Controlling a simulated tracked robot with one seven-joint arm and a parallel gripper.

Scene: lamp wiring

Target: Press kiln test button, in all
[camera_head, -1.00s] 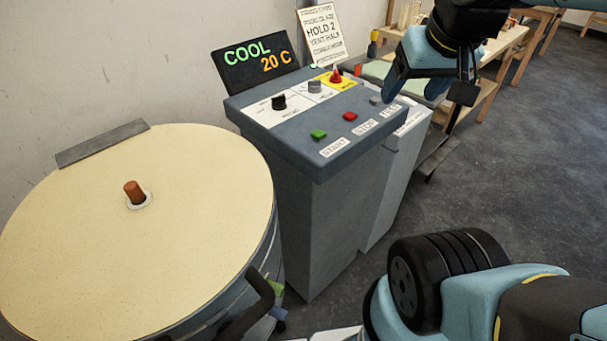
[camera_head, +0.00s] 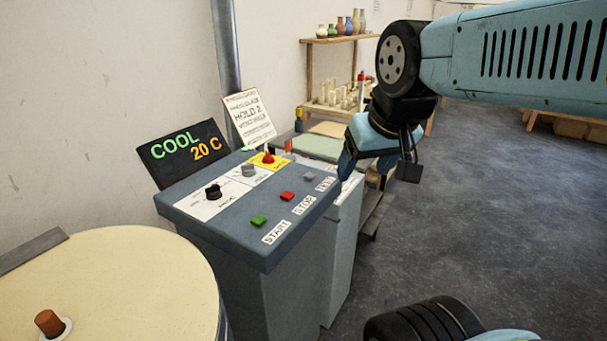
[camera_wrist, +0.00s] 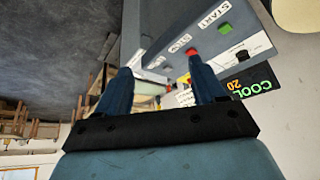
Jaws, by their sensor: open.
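The control console (camera_head: 240,232) has a grey sloping top with a green START button (camera_head: 258,221), a red STOP button (camera_head: 287,196) and a small grey button (camera_head: 309,177) beside the TEST label (camera_head: 326,184). My gripper (camera_head: 366,168) is open and empty, fingers pointing down, just right of the console's TEST corner in the head view. I cannot tell its exact height or whether it touches anything. In the wrist view the open fingers (camera_wrist: 160,85) frame part of the console's edge, with the red button (camera_wrist: 191,52) close by the right finger. The grey button is unclear there.
A display reading COOL 20 C (camera_head: 186,149) and a note board (camera_head: 250,117) stand behind the console. A red knob (camera_head: 268,157) sits on a yellow patch. The kiln lid (camera_head: 130,290) is at lower left. A shelf with vases (camera_head: 340,38) is behind. Open floor (camera_head: 470,200) lies right.

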